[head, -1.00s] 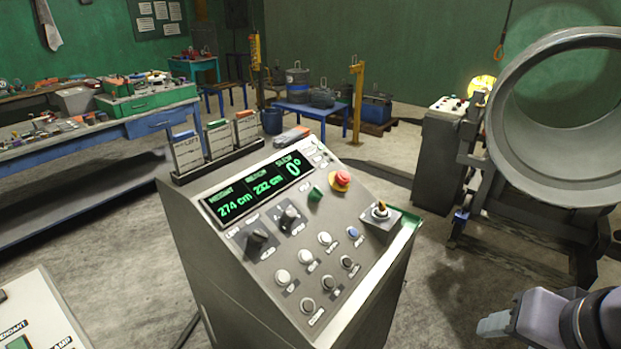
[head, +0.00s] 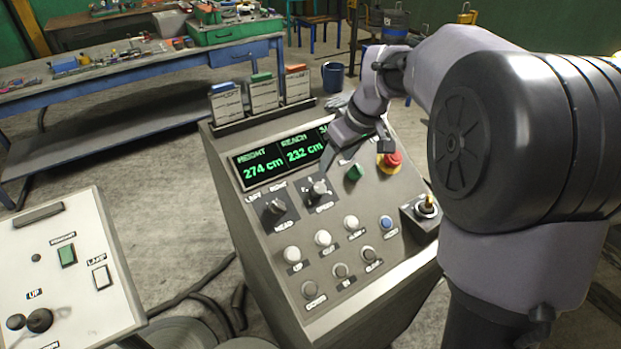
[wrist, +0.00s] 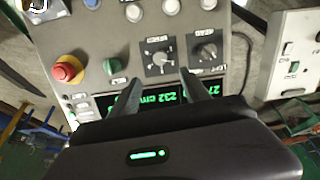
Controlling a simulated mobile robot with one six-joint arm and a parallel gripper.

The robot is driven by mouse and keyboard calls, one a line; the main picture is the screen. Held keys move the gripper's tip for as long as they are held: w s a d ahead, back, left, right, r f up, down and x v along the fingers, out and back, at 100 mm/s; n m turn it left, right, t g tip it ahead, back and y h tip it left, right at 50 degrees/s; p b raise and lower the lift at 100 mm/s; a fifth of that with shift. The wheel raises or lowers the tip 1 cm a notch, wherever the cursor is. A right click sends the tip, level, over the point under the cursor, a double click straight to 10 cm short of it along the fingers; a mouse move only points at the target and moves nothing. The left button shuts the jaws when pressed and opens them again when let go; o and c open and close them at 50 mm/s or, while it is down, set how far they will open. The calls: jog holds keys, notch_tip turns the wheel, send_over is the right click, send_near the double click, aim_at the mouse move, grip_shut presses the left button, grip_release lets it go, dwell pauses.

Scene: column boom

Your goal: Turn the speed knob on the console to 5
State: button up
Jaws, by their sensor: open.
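My gripper (head: 335,165) hangs over the console just above the knob in the head view. In the wrist view my gripper (wrist: 162,76) is open and empty, its two fingers apart over the display edge, pointing towards the knob. I cannot tell whether a fingertip touches it.
The similar HEAD knob (head: 275,207) sits close to its left. The display (head: 280,160) is partly covered by my arm.

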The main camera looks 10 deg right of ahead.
aim_at(321, 188)
jog(key=b+x, duration=0.3)
jog(key=x, duration=1.1)
grip_shut()
